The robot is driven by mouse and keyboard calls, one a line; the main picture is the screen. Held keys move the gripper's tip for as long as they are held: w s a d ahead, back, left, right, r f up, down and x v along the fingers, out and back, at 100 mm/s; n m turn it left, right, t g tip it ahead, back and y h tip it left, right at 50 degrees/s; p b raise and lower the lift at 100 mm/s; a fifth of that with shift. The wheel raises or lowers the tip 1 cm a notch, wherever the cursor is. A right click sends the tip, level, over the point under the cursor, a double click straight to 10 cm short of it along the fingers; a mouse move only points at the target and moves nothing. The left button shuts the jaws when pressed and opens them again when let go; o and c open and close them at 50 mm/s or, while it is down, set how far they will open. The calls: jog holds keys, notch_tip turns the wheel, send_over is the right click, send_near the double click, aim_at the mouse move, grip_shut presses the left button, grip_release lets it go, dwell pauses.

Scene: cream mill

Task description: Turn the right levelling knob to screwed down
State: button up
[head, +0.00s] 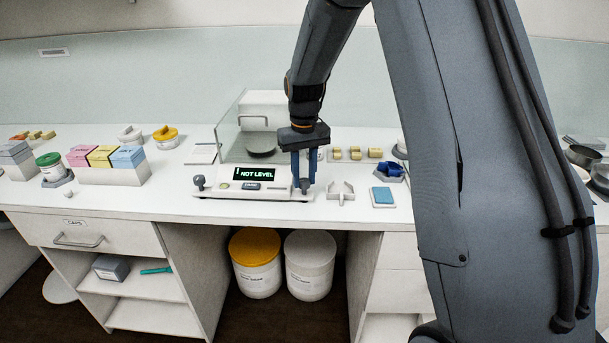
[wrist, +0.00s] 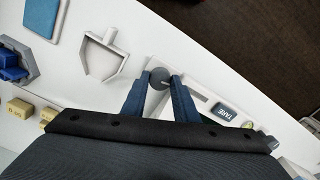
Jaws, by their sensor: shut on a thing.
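The balance (head: 222,190) stands on the white counter, with a glass draft shield and a dark round pan (head: 261,146). The left levelling knob (head: 198,182) is dark and stands at the balance's front left corner. My gripper (head: 305,188) points down at the front right corner. In the wrist view, my gripper (wrist: 161,88) has its blue fingers on both sides of the round grey right levelling knob (wrist: 159,78) and is shut on it. In the head view the fingers mostly hide this knob.
A white scoop-like holder (head: 341,192) and a blue pad (head: 382,196) lie close to the right of my gripper. A blue part in a grey holder (head: 390,171) and yellow blocks (head: 355,154) stand behind them. Coloured boxes (head: 103,158) stand at the left.

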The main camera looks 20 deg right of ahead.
aim_at(305, 180)
jog(key=m, duration=0.4)
jog(key=shift+m, duration=0.4)
jog(key=m, duration=0.4)
jog(key=shift+m+p, duration=0.3)
jog(key=o, duration=1.1)
jog(key=shift+r+b, duration=1.15)
jog(key=shift+r, duration=2.8)
jog(key=shift+s, duration=0.15)
